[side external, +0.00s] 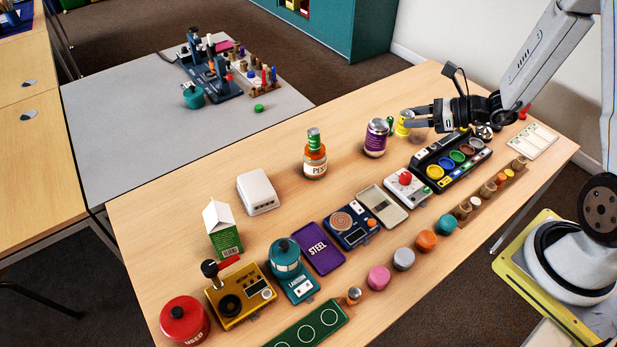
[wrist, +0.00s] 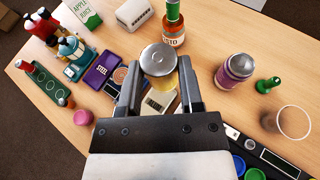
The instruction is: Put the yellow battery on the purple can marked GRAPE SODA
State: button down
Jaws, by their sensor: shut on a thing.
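The yellow battery (side external: 402,127) is upright between the jaws of my gripper (side external: 412,122). Its round silver top (wrist: 158,59) and a strip of its yellow side show between the two fingers (wrist: 158,90) in the wrist view. My gripper is shut on it. The purple can (side external: 376,138) stands upright on the table, left of the battery in the side view. In the wrist view the can (wrist: 236,69) is right of my gripper, apart from it, with its silver lid bare. Its lettering is too small to read surely.
A green peg-like piece (wrist: 268,85) stands beside the can, and a round see-through thing (wrist: 293,121) is nearby. An orange bottle (side external: 314,158) stands left of the can. A black tray with coloured pots (side external: 447,166) lies in front of my gripper. Bare table lies between bottle and can.

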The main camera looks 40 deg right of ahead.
jog(key=d, duration=0.1)
jog(key=d+r+m+t+h, duration=0.1)
jog(key=d, duration=0.1)
jog(key=w+d+r+m+h, duration=0.1)
jog(key=d, duration=0.1)
jog(key=shift+d+r, duration=0.15)
jog(key=shift+r, duration=0.05)
send_over(385, 125)
jog(key=shift+s+f, duration=0.15)
jog(key=shift+f, duration=2.2)
jog(key=shift+s+f, duration=0.1)
jog(key=shift+f, duration=2.2)
jog(key=shift+w+f, duration=0.15)
jog(key=shift+f, duration=0.05)
jog(key=shift+w+f, duration=0.1)
jog(key=shift+f, duration=1.55)
jog(key=shift+f, duration=0.15)
